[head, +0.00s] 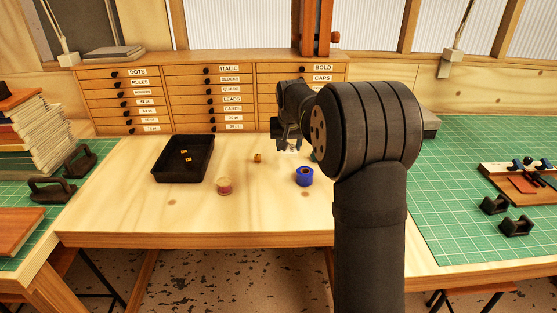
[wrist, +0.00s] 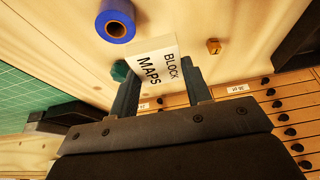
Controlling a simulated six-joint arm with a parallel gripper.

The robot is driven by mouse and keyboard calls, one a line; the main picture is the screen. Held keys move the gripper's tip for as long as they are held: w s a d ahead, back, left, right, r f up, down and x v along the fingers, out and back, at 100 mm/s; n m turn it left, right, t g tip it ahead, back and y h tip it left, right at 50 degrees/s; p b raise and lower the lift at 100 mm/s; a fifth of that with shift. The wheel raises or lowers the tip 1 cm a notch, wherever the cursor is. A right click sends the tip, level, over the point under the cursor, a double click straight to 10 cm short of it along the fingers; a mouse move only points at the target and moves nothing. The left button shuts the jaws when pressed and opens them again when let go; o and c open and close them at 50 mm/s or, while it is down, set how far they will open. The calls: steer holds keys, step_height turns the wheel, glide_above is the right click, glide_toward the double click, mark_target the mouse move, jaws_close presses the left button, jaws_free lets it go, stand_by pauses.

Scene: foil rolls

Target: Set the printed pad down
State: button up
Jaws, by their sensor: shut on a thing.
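The printed pad (wrist: 160,66) is pale cream and reads "BLOCK MAPS" in dark letters. In the wrist view my gripper (wrist: 157,76) is shut on it, one dark finger on each side. In the head view my gripper (head: 289,141) is over the rear of the wooden table (head: 150,218), to the right of the middle. Only a small pale bit of the pad shows there, under the gripper. I cannot tell how far the pad is above the table.
A blue foil roll (head: 305,176) stands in front of my gripper. A teal thing (wrist: 120,70) is close beside the pad. A black tray (head: 158,176) is farther left; labelled drawers (head: 165,99) close the back.

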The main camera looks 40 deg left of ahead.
steer(key=w+d, duration=0.3)
steer(key=w, duration=0.8)
glide_above(288, 162)
step_height(288, 162, down, 7)
steer(key=shift+w+r, duration=0.1)
steer(key=shift+w, duration=0.05)
steer(key=shift+f, duration=2.05)
steer(key=shift+f, duration=0.1)
steer(key=o, duration=1)
steer(key=shift+o, duration=0.2)
